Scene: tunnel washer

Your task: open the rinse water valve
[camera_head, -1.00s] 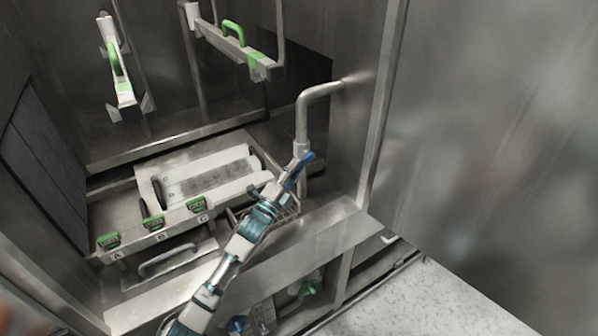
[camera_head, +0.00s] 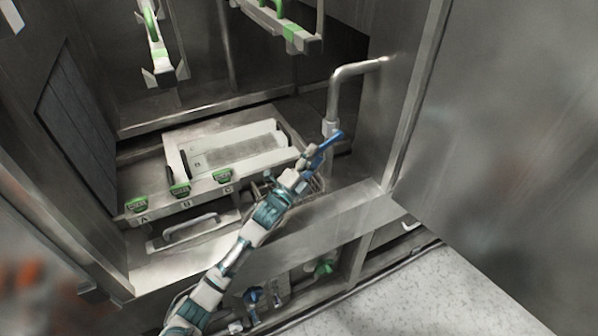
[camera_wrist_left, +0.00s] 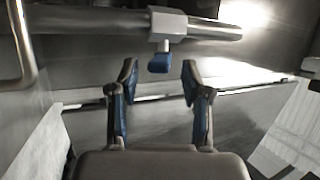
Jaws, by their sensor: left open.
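A grey bent pipe (camera_head: 334,98) comes out of the right wall and runs down to a fitting (camera_head: 330,128). In the left wrist view the pipe (camera_wrist_left: 85,20) crosses the top, with a pale collar and a small blue valve handle (camera_wrist_left: 159,63) hanging from it. My left gripper (camera_head: 322,150) reaches up to the fitting in the head view. In the wrist view my left gripper (camera_wrist_left: 159,82) is open, its blue-padded fingers on either side of the handle's line. The handle shows just beyond the fingertips, apparently not held. In the head view the gripper partly hides the handle. My right gripper is not in view.
A drawer front (camera_head: 190,199) with green clips marked A, B and C lies left of my arm, a pale tray behind it. A steel ledge (camera_head: 335,222) runs below my gripper. Blue (camera_head: 253,297) and green (camera_head: 323,267) fittings sit under it. A large panel (camera_head: 510,130) stands right.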

